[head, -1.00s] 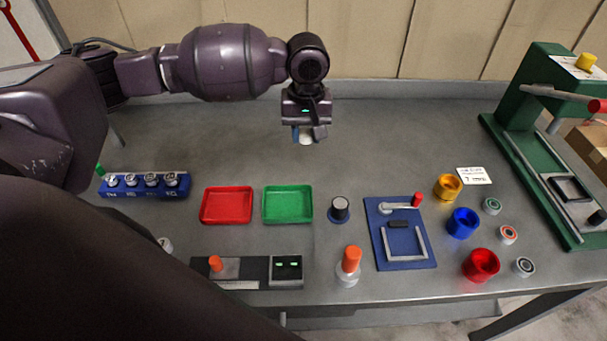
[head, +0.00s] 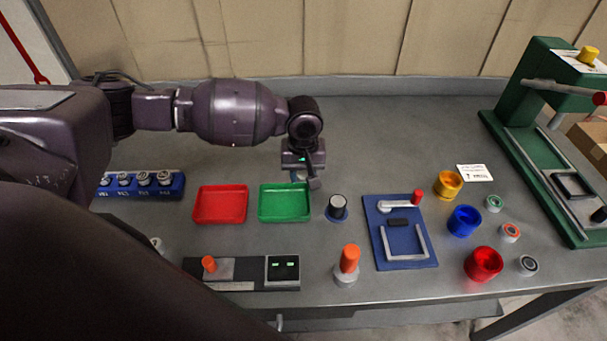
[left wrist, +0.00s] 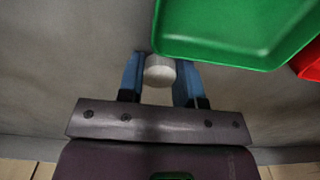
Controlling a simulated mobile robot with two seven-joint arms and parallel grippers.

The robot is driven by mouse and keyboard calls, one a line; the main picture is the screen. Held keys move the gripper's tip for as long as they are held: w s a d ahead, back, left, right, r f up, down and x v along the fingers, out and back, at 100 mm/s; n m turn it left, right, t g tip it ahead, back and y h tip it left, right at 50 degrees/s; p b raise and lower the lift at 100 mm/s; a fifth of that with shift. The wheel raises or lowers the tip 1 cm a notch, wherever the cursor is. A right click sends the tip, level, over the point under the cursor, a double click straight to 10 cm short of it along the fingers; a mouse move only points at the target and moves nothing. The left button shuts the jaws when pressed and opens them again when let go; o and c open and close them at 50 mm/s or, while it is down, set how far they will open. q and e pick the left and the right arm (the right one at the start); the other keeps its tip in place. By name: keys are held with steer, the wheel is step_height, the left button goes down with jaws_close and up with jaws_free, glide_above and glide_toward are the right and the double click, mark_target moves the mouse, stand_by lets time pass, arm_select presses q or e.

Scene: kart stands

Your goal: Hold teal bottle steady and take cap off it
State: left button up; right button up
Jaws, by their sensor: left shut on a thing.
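My left gripper (head: 301,176) is at the back right corner of the green tray. In the left wrist view its two blue fingers (left wrist: 160,78) are shut on a small white round piece (left wrist: 159,70), held beside the tray's edge. The piece looks like a cap, but I cannot tell for sure. No teal bottle can be made out in the current views. My right gripper is not in view.
The green tray (head: 262,217) and red tray (head: 197,218) lie in front. A blue rack (head: 152,192) of small jars is left. The back table is clear.

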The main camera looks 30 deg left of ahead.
mark_target(303, 176)
arm_select(q)
steer(key=shift+f, duration=0.15)
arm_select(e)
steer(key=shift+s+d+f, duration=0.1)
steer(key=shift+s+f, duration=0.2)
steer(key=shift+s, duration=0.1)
arm_select(q)
steer(key=shift+f, duration=0.1)
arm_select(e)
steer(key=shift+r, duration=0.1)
arm_select(q)
steer(key=o, duration=0.8)
steer(key=shift+c, duration=0.2)
steer(key=shift+o, duration=1.2)
steer(key=shift+r+p, duration=0.8)
steer(key=shift+r, duration=5.35)
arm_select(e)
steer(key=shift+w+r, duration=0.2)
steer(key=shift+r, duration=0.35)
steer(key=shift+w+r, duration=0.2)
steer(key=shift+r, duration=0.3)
